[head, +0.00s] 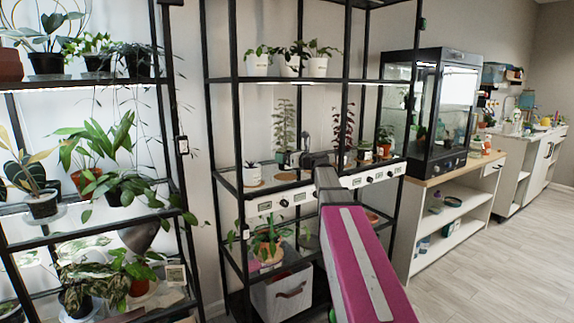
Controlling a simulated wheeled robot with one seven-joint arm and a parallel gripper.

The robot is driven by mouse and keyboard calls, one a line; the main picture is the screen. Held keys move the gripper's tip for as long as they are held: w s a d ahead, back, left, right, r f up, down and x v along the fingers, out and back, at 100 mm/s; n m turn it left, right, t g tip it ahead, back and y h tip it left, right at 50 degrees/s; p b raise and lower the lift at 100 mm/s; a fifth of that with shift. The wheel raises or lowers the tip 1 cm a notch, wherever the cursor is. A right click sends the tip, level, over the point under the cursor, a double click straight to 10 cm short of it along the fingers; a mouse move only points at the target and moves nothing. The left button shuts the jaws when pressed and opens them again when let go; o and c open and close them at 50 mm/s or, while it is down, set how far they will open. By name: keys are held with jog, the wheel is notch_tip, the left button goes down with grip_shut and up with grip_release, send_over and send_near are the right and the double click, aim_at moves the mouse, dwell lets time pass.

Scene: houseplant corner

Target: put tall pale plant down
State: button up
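The tall pale plant (284,122) stands upright in the head view, over the middle shelf of the centre rack. A brown saucer (285,176) shows below the pot and looks bare. The pot seems a little above it; the exact gap is hard to tell.
A small plant in a white pot (252,174) stands just left on the same shelf. A dark red plant (343,135) stands to the right, behind my arm. Black rack posts (237,130) and the upper shelf (290,79) frame the space.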

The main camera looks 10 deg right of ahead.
jog(key=shift+f, duration=1.6)
jog(key=shift+f, duration=0.1)
jog(key=o, duration=0.8)
jog(key=shift+c, duration=0.2)
jog(key=v, duration=1.2)
jog(key=shift+d, duration=0.1)
